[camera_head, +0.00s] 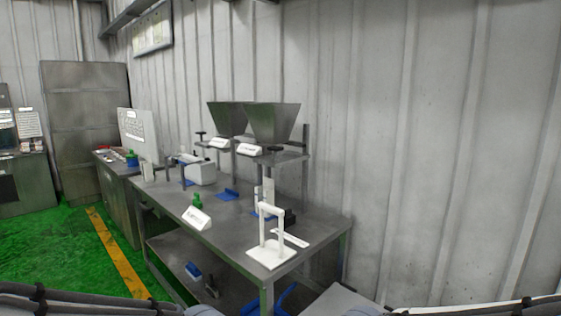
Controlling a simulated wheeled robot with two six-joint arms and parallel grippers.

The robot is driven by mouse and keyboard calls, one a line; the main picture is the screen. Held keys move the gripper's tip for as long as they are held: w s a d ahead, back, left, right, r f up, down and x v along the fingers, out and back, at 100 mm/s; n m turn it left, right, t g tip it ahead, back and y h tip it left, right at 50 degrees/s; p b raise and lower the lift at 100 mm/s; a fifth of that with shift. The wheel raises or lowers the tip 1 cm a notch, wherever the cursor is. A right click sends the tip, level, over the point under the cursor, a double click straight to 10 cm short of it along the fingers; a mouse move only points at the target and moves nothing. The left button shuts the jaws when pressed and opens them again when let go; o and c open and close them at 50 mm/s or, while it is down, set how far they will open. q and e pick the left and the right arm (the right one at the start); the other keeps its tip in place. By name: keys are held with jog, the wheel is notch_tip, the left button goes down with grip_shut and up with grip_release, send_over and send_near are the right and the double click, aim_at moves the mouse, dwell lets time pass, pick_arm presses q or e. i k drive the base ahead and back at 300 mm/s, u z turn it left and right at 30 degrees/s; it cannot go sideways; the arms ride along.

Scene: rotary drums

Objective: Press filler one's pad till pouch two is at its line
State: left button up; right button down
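Two grey funnel-shaped hoppers, which look like the fillers, stand on a raised stand over the grey bench; one hopper (273,122) is nearer and the other (224,117) is behind it to the left. White label blocks sit below them, too small to read, so I cannot tell which is filler one. A blue pad (228,194) lies on the bench top (185,207) below, and another blue piece (263,213) is partly hidden behind a white frame. A small pale upright item (268,189) under the nearer hopper may be a pouch; no line is readable. Neither gripper is in view.
The white handle-like frame (269,254) stands at the bench's near right corner. A green item (197,201) and a white label block (196,218) are at the front edge. A lower shelf (180,268) holds small items. Open green floor (60,245) lies left.

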aim_at(275, 148)
jog(key=k, duration=0.35)
jog(key=u, duration=0.75)
jog(key=i, duration=0.85)
jog(key=u, duration=0.65)
jog(key=i, duration=0.95)
jog(key=z, duration=0.6)
jog(key=i, duration=0.85)
jog(key=z, duration=0.95)
jog(key=i, duration=0.2)
jog(key=z, duration=0.15)
